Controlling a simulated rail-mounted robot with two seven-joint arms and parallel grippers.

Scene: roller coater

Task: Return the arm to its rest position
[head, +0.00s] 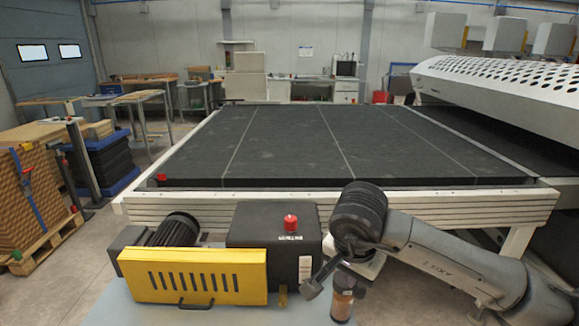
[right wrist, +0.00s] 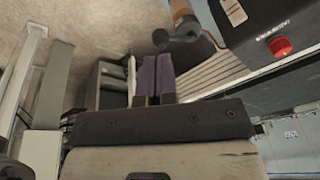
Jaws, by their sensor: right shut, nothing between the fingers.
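My right arm comes in from the right in the head view and bends down at its dark wrist, beside the black control box. My right gripper (right wrist: 154,78) shows best in the right wrist view, where its purple-grey fingers are together with nothing between them. In the head view its fingertips are hard to make out below the wrist. The gripper is off the conveyor surface, on the near side of the machine. My left arm and gripper are not in view.
A black control box (head: 258,232) with a red button (head: 290,222) and a yellow slotted guard (head: 193,276) stand close to my right wrist. A brown jar-like object (head: 344,292) is just below it. The wide dark conveyor bed (head: 300,145) behind is clear.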

